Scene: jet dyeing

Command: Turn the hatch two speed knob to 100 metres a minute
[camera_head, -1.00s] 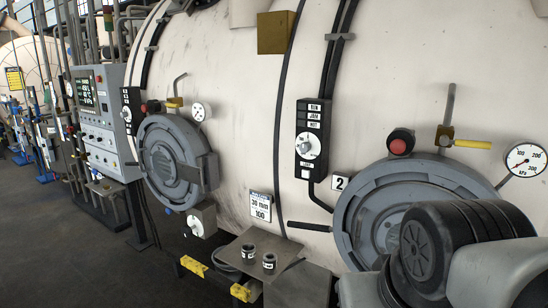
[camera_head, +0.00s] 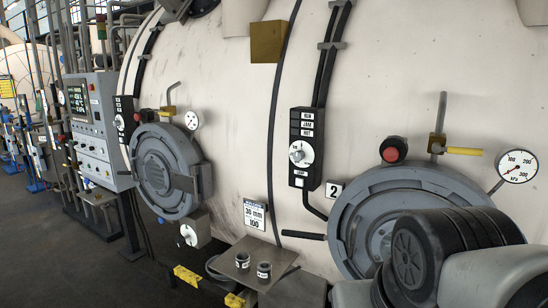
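The hatch two speed knob (camera_head: 297,154) is a silver knob on a white round dial. It sits on a tall black control box (camera_head: 306,170) on the vessel wall, left of the "2" plate (camera_head: 333,190). Small labels RUN, JAM and HOT show above the dial. The dial's numbers and the knob's exact setting are too small to read. My arm shows at the lower right, in front of hatch two (camera_head: 368,195). My gripper is not clearly seen, and nothing of mine touches the knob.
A red button (camera_head: 391,151), a yellow-handled valve (camera_head: 463,151) and a gauge (camera_head: 517,166) surround hatch two. A sign (camera_head: 255,214) reads 30 mm and 100. A small shelf (camera_head: 240,283) with two cups stands below. Hatch one (camera_head: 158,172) and a control panel (camera_head: 90,115) are left.

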